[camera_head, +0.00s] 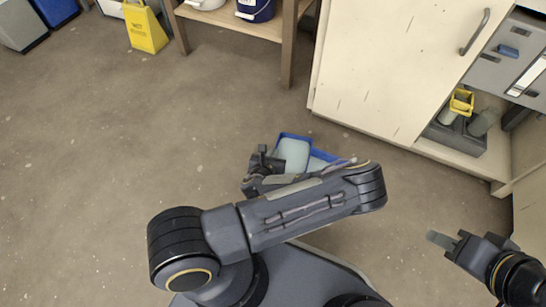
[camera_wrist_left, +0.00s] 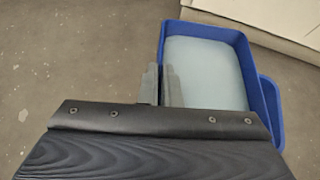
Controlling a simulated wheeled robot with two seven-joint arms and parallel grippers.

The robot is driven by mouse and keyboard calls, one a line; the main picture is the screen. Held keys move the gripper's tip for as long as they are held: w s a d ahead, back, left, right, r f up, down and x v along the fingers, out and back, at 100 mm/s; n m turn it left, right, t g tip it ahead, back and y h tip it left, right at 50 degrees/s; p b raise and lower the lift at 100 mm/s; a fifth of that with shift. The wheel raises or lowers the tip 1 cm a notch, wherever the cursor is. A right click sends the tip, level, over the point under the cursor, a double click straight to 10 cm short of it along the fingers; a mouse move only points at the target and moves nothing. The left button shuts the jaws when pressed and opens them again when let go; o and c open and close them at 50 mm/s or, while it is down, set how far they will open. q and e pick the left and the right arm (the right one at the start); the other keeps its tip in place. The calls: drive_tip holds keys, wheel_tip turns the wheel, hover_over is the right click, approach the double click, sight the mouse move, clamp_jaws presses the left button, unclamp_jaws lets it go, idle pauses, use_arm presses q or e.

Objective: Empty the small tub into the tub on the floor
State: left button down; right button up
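The small blue tub (camera_head: 293,152) holds a pale blue-white filling. It also shows in the left wrist view (camera_wrist_left: 210,70). My left gripper (camera_head: 258,168) is at its left side; in the wrist view the fingers (camera_wrist_left: 160,88) stand on either side of the tub's wall, shut on it. A second blue tub (camera_head: 321,160), partly hidden by my left arm, is just right of the small tub; its corner (camera_wrist_left: 270,100) shows in the wrist view, and it appears to be the floor tub. My right gripper (camera_head: 440,240) is empty at the right, away from both tubs.
A white cabinet (camera_head: 385,60) stands behind the tubs, with an open shelf holding grey containers (camera_head: 483,122) and a small yellow item (camera_head: 461,102). A wooden shelf (camera_head: 240,20) and yellow wet-floor sign (camera_head: 145,28) are farther back. Floor to the left is clear.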

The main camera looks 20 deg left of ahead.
use_arm(q)
drive_tip(key=shift+f+b, duration=1.45)
drive_tip(key=shift+f, duration=0.6)
drive_tip(key=shift+w+r, duration=0.1)
drive_tip(key=shift+r, duration=0.3)
drive_tip(key=shift+d+r, duration=0.15)
drive_tip(key=shift+r, duration=0.25)
drive_tip(key=shift+m, duration=0.3)
